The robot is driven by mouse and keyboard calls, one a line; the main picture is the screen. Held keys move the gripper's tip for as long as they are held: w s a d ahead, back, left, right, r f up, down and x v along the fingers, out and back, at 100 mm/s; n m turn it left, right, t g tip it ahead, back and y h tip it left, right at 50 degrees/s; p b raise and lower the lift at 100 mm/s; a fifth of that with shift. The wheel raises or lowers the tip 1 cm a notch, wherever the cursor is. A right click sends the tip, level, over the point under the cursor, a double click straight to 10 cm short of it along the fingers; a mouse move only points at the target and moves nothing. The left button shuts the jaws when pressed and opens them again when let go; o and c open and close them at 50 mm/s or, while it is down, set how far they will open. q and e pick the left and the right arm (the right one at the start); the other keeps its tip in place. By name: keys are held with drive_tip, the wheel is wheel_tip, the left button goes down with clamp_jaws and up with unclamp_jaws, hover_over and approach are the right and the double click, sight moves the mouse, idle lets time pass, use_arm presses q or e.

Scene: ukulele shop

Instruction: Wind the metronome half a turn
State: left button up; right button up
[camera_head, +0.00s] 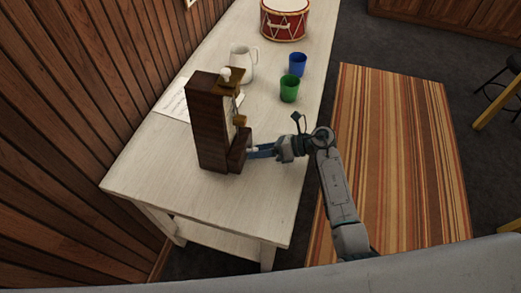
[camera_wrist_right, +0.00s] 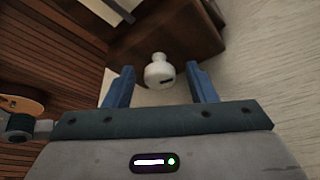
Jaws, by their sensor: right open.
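The metronome (camera_head: 208,125) is a tall dark wooden case standing upright on the pale table, with brass-coloured parts and a white knob on top. My right gripper (camera_head: 253,151) is low on its right side, by the base. In the right wrist view, a white knob (camera_wrist_right: 158,74) with a dark slot stands out from the dark wood. The blue fingers of my right gripper (camera_wrist_right: 161,72) are open, one on each side of the knob, with a gap at both sides. The knob is mostly hidden in the head view. My left gripper is not in view.
A sheet of paper (camera_head: 173,103) lies behind the metronome on the table (camera_head: 160,190). A white pitcher (camera_head: 243,63), a green cup (camera_head: 289,88), a blue cup (camera_head: 298,64) and a red drum (camera_head: 285,22) stand farther back. The table's front end is clear.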

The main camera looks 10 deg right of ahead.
drive_tip(key=shift+s+d+r, duration=0.1)
drive_tip(key=shift+d, duration=0.45)
drive_tip(key=b+v, duration=0.3)
drive_tip(key=v, duration=0.5)
drive_tip(key=shift+d+r, duration=0.1)
drive_tip(key=shift+d, duration=0.25)
drive_tip(key=shift+s+d+r+b, duration=0.1)
drive_tip(key=shift+d+r+b, duration=0.2)
drive_tip(key=shift+d, duration=0.1)
drive_tip(key=shift+f, duration=0.1)
